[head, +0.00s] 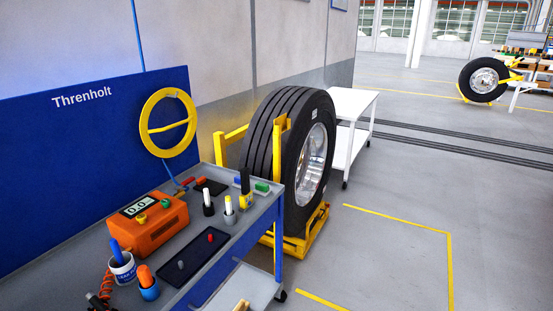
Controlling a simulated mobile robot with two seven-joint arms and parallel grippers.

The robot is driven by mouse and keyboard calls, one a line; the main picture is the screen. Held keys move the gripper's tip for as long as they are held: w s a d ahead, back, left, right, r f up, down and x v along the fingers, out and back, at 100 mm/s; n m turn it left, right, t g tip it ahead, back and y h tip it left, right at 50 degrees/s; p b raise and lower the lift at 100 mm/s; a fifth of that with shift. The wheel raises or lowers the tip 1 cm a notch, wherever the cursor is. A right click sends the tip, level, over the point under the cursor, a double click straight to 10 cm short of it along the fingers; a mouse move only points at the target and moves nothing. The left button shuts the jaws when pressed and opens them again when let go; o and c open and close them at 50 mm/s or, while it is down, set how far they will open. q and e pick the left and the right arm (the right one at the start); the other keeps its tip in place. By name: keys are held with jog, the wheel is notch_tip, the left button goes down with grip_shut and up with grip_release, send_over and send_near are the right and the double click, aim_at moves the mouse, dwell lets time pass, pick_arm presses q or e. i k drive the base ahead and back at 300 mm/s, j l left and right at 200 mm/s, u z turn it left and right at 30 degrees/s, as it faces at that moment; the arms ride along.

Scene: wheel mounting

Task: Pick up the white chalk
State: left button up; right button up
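Two upright white sticks stand on the grey cart. One white stick (228,203) stands in a grey holder (229,217), and another white-topped stick (206,195) stands in a black holder or body (208,209) to its left. I cannot tell for sure which one is the chalk. A yellow item (244,202) with a dark upper part stands just right of them. Neither of my grippers shows in the head view.
Floor at right is clear.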

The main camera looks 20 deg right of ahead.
aim_at(206, 195)
jog(key=l+u, duration=0.1)
jog(key=u, duration=0.7)
jog(key=l+u, duration=1)
jog(key=l, duration=0.3)
jog(key=k+l+u, duration=0.1)
jog(key=l, duration=0.35)
jog(key=k+l, duration=0.15)
jog(key=l, duration=0.25)
jog(key=k+l, duration=0.1)
jog(key=l, duration=0.3)
jog(key=u, duration=0.05)
